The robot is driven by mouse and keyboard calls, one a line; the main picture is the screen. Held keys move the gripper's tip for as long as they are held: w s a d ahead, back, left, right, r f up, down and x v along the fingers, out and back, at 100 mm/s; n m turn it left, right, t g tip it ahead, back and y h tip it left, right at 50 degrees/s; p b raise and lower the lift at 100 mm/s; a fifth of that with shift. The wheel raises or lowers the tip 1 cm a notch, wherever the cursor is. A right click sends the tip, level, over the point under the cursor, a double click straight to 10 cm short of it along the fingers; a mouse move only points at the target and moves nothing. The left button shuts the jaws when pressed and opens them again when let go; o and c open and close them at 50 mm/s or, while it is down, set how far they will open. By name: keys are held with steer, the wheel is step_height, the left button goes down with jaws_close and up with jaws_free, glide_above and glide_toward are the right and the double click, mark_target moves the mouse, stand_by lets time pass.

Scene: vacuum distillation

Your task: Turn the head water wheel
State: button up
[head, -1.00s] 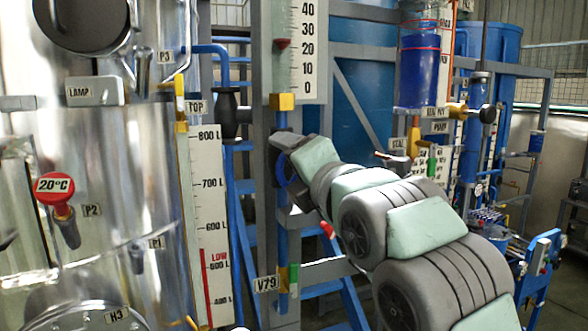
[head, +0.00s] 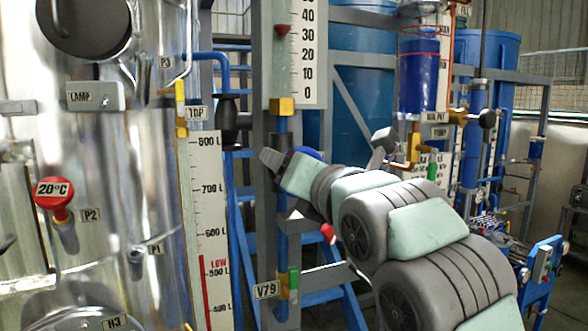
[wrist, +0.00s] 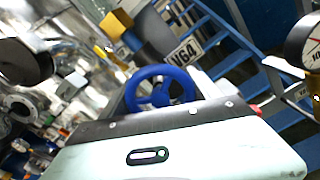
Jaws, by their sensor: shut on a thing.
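The blue wheel (wrist: 162,90) shows in the wrist view, round with spokes, just beyond my gripper's body. In the head view only a small blue arc of the wheel (head: 309,153) shows above my gripper; the rest is hidden behind it. My gripper (head: 272,161) is at the wheel, in front of the grey upright, and is shut on it. In the wrist view the jaws lie around the wheel's sides, but the exact contact is not clear.
A V64 label (wrist: 185,52) and a yellow block (wrist: 117,23) are near the wheel. A pressure gauge (wrist: 305,42) is at the right of the wrist view. The level scale (head: 210,230) and steel tank (head: 110,150) stand left of my arm. Blue stairs (head: 243,220) lie behind.

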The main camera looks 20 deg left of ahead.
stand_by(0.3)
steer(key=o, duration=1.4)
steer(key=v, duration=1.1)
steer(key=shift+r, duration=0.1)
steer(key=shift+w, duration=0.1)
